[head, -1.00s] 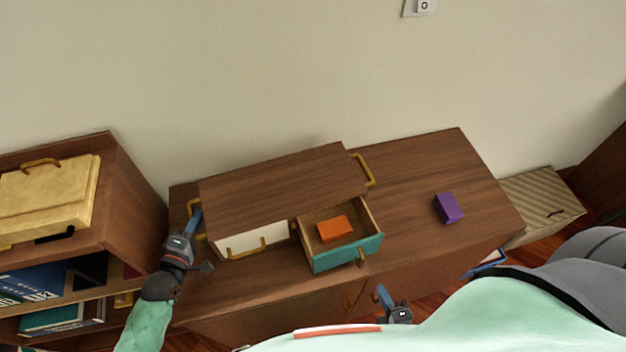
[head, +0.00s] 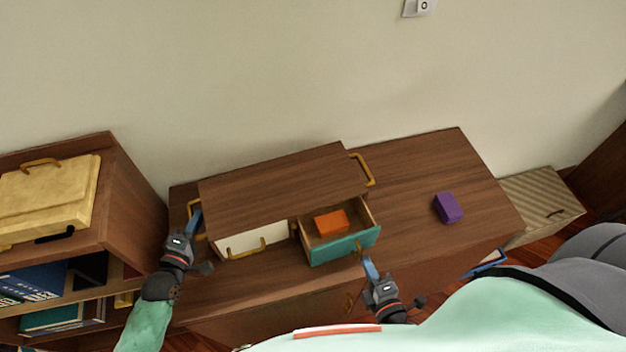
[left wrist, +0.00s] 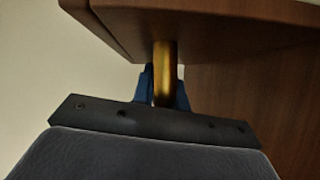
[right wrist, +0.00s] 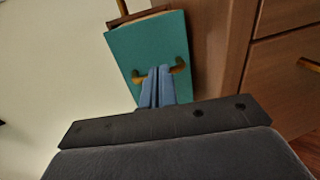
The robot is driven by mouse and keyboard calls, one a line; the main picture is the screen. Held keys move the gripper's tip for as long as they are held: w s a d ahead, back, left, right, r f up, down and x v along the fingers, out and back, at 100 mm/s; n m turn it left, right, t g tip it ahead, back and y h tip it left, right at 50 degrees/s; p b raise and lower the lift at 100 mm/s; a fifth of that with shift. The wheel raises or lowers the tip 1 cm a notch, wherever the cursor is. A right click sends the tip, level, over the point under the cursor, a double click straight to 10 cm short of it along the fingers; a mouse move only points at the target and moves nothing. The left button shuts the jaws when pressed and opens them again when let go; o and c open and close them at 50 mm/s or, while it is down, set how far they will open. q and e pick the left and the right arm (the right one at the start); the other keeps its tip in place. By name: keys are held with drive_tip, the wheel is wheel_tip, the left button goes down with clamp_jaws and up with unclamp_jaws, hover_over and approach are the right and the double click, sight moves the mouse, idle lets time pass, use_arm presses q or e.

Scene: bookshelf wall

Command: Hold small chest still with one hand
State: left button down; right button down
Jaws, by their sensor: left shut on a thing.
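The small chest (head: 280,185) is dark brown wood and sits on a low cabinet, with a gold handle on each side. Its white drawer (head: 245,242) is in. Its teal drawer (head: 345,245) is partly out, with an orange block (head: 332,222) inside. My left gripper (head: 196,222) is shut on the chest's left side handle (left wrist: 164,72); the bar stands between its fingers. My right gripper (head: 368,265) is at the teal drawer's gold handle (right wrist: 179,65). Its fingers are together and cover the handle's middle in the right wrist view.
A purple block (head: 448,208) lies on the cabinet top (head: 410,180) to the right, with clear surface around it. A bookshelf (head: 130,190) with a yellow case (head: 50,195) stands close on the left. A striped box (head: 540,205) is at the right.

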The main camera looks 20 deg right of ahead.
drive_tip(key=shift+x, duration=1.5)
drive_tip(key=shift+w, duration=0.1)
idle(1.1)
drive_tip(key=shift+a+r+x, duration=0.1)
drive_tip(key=shift+r+x, duration=0.15)
drive_tip(key=shift+x, duration=0.9)
drive_tip(key=shift+a+r+x, duration=0.1)
drive_tip(key=shift+r+x, duration=0.1)
drive_tip(key=shift+x, duration=0.95)
drive_tip(key=shift+r+x, duration=0.25)
drive_tip(key=shift+x, duration=0.85)
drive_tip(key=shift+f+v, duration=0.25)
drive_tip(key=shift+v, duration=0.9)
drive_tip(key=shift+f+v, duration=0.25)
drive_tip(key=shift+v, duration=0.9)
drive_tip(key=shift+d+r, duration=0.1)
drive_tip(key=shift+d, duration=0.05)
drive_tip(key=shift+s, duration=0.55)
drive_tip(key=v, duration=1.1)
